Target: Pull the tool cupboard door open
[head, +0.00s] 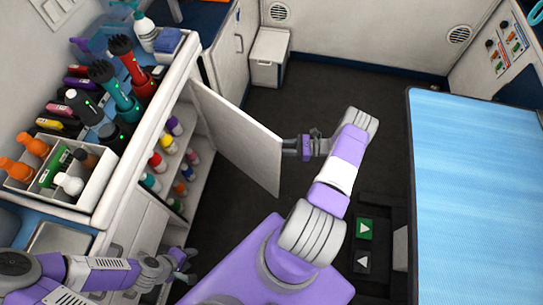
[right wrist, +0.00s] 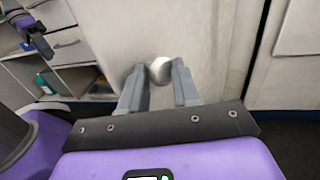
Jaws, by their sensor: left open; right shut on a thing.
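The tool cupboard door (head: 238,138) is a white panel standing swung out from the cupboard (head: 203,165), whose shelves of small bottles show behind it. My right gripper (head: 288,147) is at the outer face of the door, near its free edge. In the right wrist view, its two fingers (right wrist: 158,78) are shut on a round, pale knob (right wrist: 160,67) on the door (right wrist: 195,40). In the head view the knob is hidden by the gripper. My left gripper (head: 187,262) is open and empty, low beside the cupboard front.
A counter (head: 150,140) above the cupboard holds clippers, bottles and a divided white caddy (head: 88,190). A blue-topped table (head: 475,190) stands at the right. Dark floor (head: 310,95) lies clear beyond the door. A white bin (head: 268,60) stands at the back.

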